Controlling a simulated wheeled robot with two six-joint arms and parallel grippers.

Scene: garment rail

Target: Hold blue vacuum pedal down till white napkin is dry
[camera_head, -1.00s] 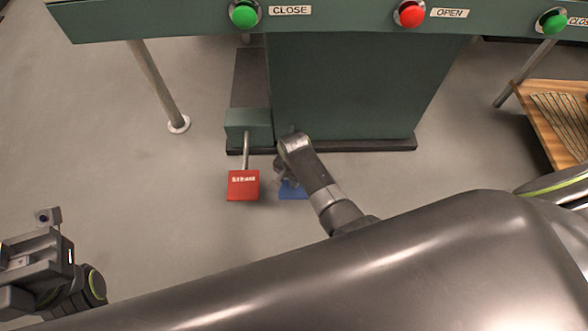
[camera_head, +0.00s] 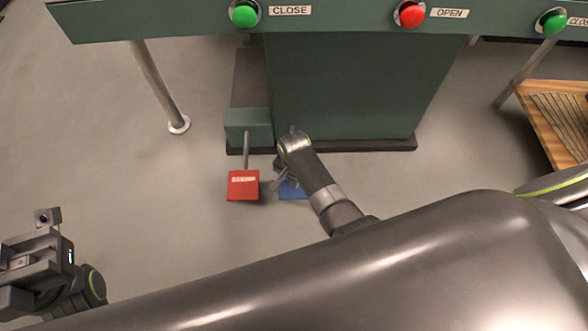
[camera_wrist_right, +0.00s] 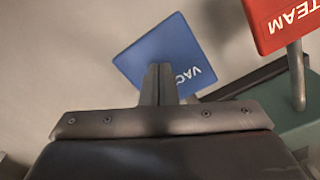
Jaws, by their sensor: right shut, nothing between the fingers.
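The blue vacuum pedal (camera_head: 292,190) is low near the floor in front of the green machine, mostly hidden by my right arm in the head view. In the right wrist view the blue pedal (camera_wrist_right: 170,55) shows part of its "VAC" lettering. My right gripper (camera_wrist_right: 160,72) is shut and empty, its fingertips over the pedal's face; I cannot tell whether they touch it. It also shows in the head view (camera_head: 284,180). My left gripper (camera_head: 25,262) is at the lower left, far from the pedals; its fingers do not show clearly. No white napkin is in view.
A red pedal (camera_head: 243,185), marked "STEAM" in the right wrist view (camera_wrist_right: 285,20), is just left of the blue one. Green (camera_head: 244,15) and red (camera_head: 410,14) buttons line the machine's edge. A wooden rack (camera_head: 555,120) is at right. Floor at left is clear.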

